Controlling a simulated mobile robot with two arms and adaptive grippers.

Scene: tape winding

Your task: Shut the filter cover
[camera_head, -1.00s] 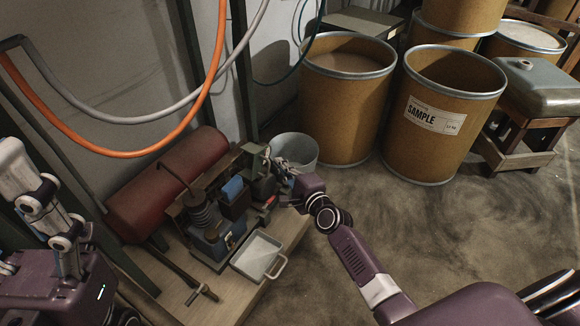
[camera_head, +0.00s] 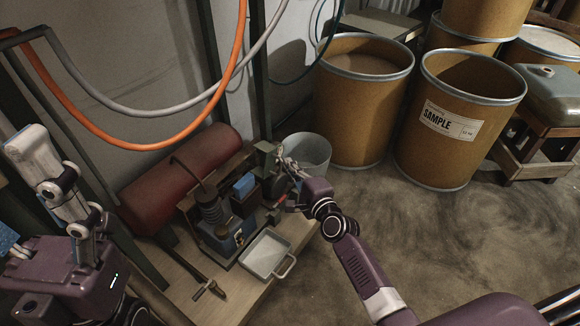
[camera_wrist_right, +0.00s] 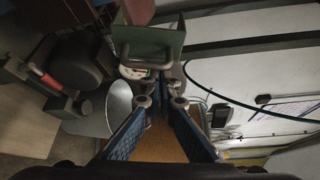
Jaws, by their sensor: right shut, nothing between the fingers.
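A small grey-green cover with a handle, which looks like the filter cover (camera_head: 265,154), stands at the back right end of the bench machine. In the right wrist view the cover (camera_wrist_right: 150,42) is just beyond my fingertips, its bar handle towards me. I cannot tell whether the fingers touch it. My right gripper (camera_head: 284,163) is shut and empty beside the cover; its blue-padded fingers meet in the wrist view (camera_wrist_right: 160,92). A blue patterned piece at the left edge of the head view may be part of my left gripper (camera_head: 9,241); its jaws are hidden.
A metal bucket (camera_head: 305,155) stands close behind my right gripper. The machine (camera_head: 225,225), a white tray (camera_head: 266,254) and a red cylinder (camera_head: 180,178) crowd the bench. Drums (camera_head: 362,105) stand behind. An orange hose (camera_head: 150,146) hangs over the left.

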